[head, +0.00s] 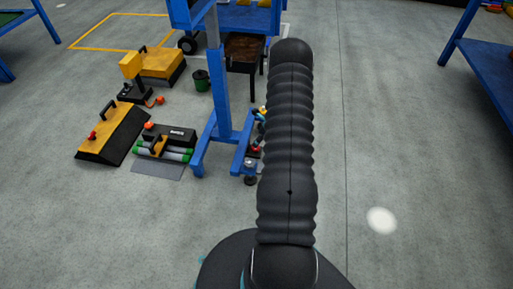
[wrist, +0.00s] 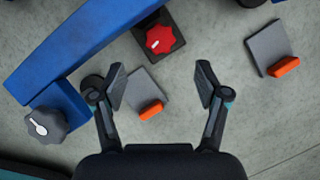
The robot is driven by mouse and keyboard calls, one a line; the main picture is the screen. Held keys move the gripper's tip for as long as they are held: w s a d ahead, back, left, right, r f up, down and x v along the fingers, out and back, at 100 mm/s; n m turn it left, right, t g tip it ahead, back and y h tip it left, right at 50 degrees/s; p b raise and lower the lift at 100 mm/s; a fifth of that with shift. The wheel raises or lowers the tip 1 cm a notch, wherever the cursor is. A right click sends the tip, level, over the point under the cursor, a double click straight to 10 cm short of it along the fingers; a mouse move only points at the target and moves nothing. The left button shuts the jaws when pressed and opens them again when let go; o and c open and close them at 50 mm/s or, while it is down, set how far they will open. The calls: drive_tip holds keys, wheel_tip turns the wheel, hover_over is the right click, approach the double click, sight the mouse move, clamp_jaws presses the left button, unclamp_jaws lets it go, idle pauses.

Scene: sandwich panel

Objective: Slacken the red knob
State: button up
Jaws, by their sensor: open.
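The red knob (wrist: 160,40) has a lobed rim and a white mark on its face. It sits on a dark square base beside a blue beam, at the top middle of the wrist view. In the head view a small red part (head: 255,149) shows by the foot of the blue stand, partly behind my arm; it looks like the same knob. My gripper (wrist: 161,84) is open and empty. Its two fingers are apart, and the knob lies above the gap between them in the picture, not between the fingertips. The head view hides the gripper behind my arm.
A dark grey knob (wrist: 44,124) with a white mark sits at the blue beam's (wrist: 80,45) lower end. Grey plates with orange ends lie between the fingers (wrist: 150,108) and at right (wrist: 270,48). The blue stand (head: 220,105) rises left of my arm.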

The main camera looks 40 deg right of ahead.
drive_tip(key=b+x, duration=0.1)
drive_tip(key=x, duration=0.7)
drive_tip(key=shift+f, duration=0.15)
drive_tip(key=shift+c, duration=0.2)
drive_tip(key=c, duration=1.1)
